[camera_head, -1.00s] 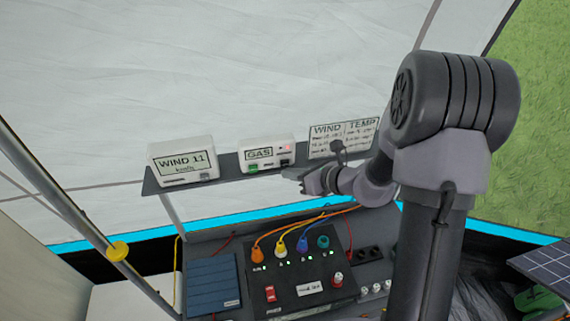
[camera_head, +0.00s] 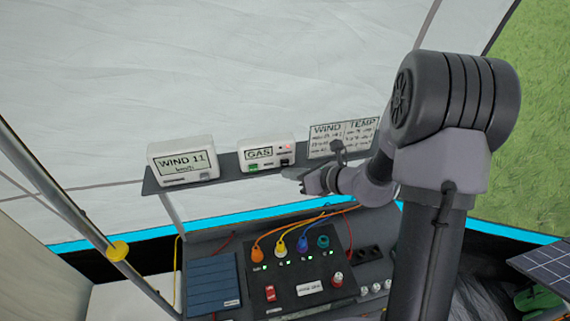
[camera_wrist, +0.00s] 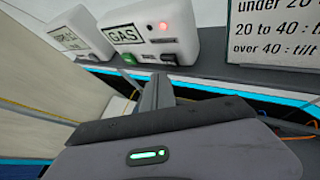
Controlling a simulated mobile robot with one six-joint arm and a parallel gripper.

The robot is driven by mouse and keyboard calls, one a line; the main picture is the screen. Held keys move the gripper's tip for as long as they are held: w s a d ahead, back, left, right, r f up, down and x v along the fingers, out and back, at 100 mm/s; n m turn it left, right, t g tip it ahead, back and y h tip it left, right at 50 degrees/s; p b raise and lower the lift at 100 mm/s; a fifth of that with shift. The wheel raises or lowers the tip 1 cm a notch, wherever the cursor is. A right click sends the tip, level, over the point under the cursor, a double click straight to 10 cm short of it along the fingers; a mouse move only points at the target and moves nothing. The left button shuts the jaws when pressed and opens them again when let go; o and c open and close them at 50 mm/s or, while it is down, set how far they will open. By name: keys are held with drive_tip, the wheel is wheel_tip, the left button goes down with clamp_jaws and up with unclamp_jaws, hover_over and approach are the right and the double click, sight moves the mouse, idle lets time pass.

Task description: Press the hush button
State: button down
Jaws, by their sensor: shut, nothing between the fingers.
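The white gas alarm box labelled GAS (camera_head: 259,153) stands on the grey shelf. In the wrist view the box (camera_wrist: 182,42) shows a lit red light (camera_wrist: 163,25), a green button (camera_wrist: 128,59) at lower left and a dark button (camera_wrist: 169,59) at lower right. I cannot read which is the hush button. My gripper (camera_head: 286,173) is shut and empty, just in front of and below the box's right part. In the wrist view its fingertips (camera_wrist: 158,80) sit just below the dark button; I cannot tell whether they touch anything.
A white WIND 11 display (camera_head: 183,161) stands left on the shelf (camera_head: 225,170). A WIND/TEMP card (camera_head: 343,138) stands right, close behind my wrist. Below are a black panel (camera_head: 313,288) with coloured plugs and cables, and a blue ribbed block (camera_head: 212,284).

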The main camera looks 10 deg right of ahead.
drive_tip(key=shift+w, duration=0.15)
idle(0.7)
drive_tip(key=shift+w, duration=0.3)
drive_tip(key=shift+w, duration=0.45)
idle(0.6)
drive_tip(key=shift+s, duration=0.1)
drive_tip(key=shift+s+b, duration=0.35)
drive_tip(key=shift+s, duration=0.45)
drive_tip(key=shift+s+b, duration=0.65)
drive_tip(key=shift+s, duration=1.8)
